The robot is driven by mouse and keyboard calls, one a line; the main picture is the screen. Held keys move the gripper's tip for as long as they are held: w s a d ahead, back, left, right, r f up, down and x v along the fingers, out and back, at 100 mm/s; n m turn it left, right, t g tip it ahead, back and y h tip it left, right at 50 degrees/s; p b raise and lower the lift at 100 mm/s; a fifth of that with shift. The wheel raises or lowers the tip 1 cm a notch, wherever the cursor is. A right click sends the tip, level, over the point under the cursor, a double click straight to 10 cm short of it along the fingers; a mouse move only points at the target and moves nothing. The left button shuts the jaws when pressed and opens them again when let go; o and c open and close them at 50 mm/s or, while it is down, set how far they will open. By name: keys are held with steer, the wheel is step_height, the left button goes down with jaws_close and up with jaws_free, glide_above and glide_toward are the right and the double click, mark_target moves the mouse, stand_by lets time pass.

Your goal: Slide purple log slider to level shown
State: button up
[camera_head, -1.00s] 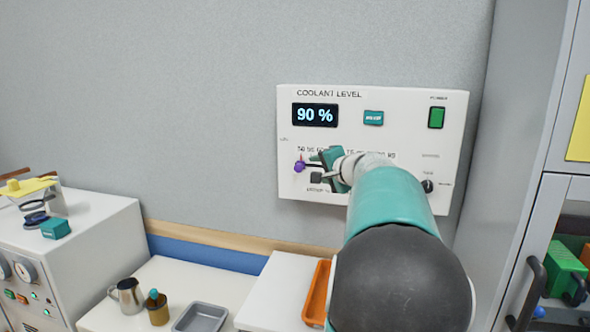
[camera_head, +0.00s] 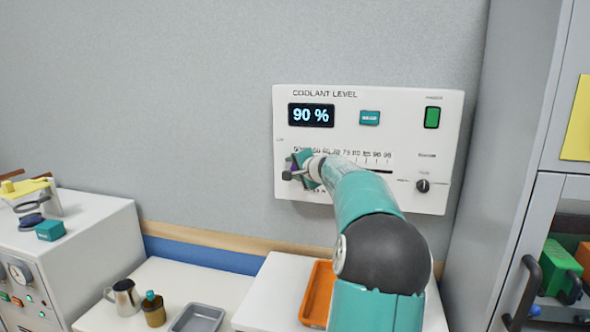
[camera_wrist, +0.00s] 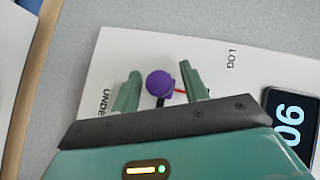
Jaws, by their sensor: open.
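The white coolant panel (camera_head: 400,98) hangs on the grey wall, and its display (camera_head: 311,115) reads 90 %. The purple slider knob (camera_wrist: 160,83) shows in the wrist view, near the panel's left end. My gripper (camera_wrist: 160,92) is open, with one green finger on each side of the knob. The knob looks closer to the right finger; I cannot tell whether they touch. In the head view my gripper (camera_head: 299,170) covers the knob almost wholly and hides the left part of the slot. The scale's printed numbers run along the slot to the right.
The panel also has a teal button (camera_head: 370,118), a green switch (camera_head: 432,117) and a black dial (camera_head: 422,186). Below stand a metal jug (camera_head: 125,297), a brown bottle (camera_head: 154,309), a grey tray (camera_head: 199,318) and an orange tray (camera_head: 317,294). A grey cabinet stands at right.

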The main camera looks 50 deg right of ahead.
jaws_close()
steer(key=shift+s, duration=0.1)
steer(key=s+d, duration=0.4)
steer(key=s, duration=0.7)
steer(key=s+d, duration=0.5)
steer(key=s, duration=0.6)
steer(key=shift+d, duration=0.25)
jaws_free()
steer(key=v, duration=1.3)
steer(key=shift+s+a, duration=0.15)
steer(key=shift+s, duration=0.1)
steer(key=shift+r, duration=0.15)
